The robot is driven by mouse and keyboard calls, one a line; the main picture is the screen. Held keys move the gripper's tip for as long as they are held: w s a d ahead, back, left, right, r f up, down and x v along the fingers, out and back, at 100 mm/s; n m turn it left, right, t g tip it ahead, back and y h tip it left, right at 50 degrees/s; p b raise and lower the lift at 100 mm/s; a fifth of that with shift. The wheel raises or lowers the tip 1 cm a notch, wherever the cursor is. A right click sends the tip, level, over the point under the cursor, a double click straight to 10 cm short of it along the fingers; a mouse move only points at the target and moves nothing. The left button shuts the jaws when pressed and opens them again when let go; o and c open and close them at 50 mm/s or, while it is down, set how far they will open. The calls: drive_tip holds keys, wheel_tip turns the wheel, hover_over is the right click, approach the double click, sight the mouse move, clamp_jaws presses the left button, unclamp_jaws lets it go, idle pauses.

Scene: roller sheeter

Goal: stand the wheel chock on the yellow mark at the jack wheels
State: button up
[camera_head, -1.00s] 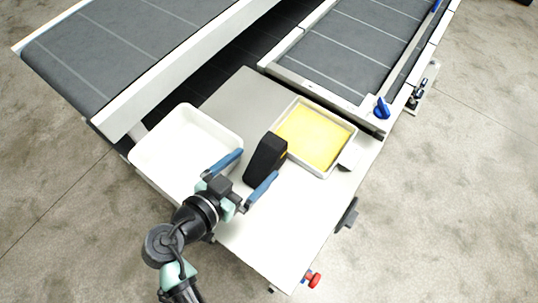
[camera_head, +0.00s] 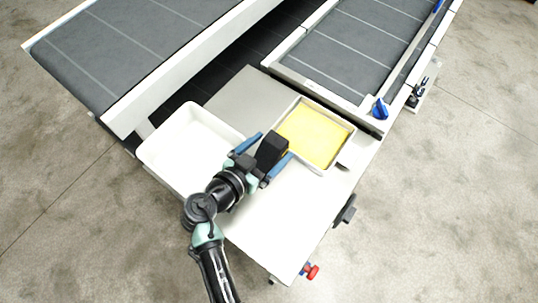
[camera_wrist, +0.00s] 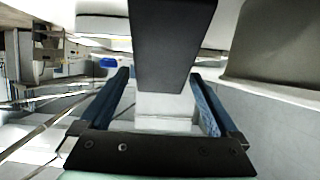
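A black block with a small yellow patch, which looks like the wheel chock (camera_head: 271,149), stands on the white table between the two trays. My gripper (camera_head: 274,146) is open, with one blue finger on each side of the block. In the wrist view the black block (camera_wrist: 172,45) rises ahead of the open fingers, and I see no clear contact with either finger. Its lower front is partly hidden by my gripper in the head view. I cannot make out the jack wheels or a yellow floor mark.
A white empty tray (camera_head: 157,158) is left of my gripper. A tray with a yellow bottom (camera_head: 315,136) is close on the right. Grey conveyor belts (camera_head: 345,50) lie behind. A red knob (camera_head: 312,271) sticks out at the table's front corner. Open concrete floor (camera_head: 440,220) lies right.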

clamp_jaws()
drive_tip(key=shift+r, duration=0.1)
idle(0.4)
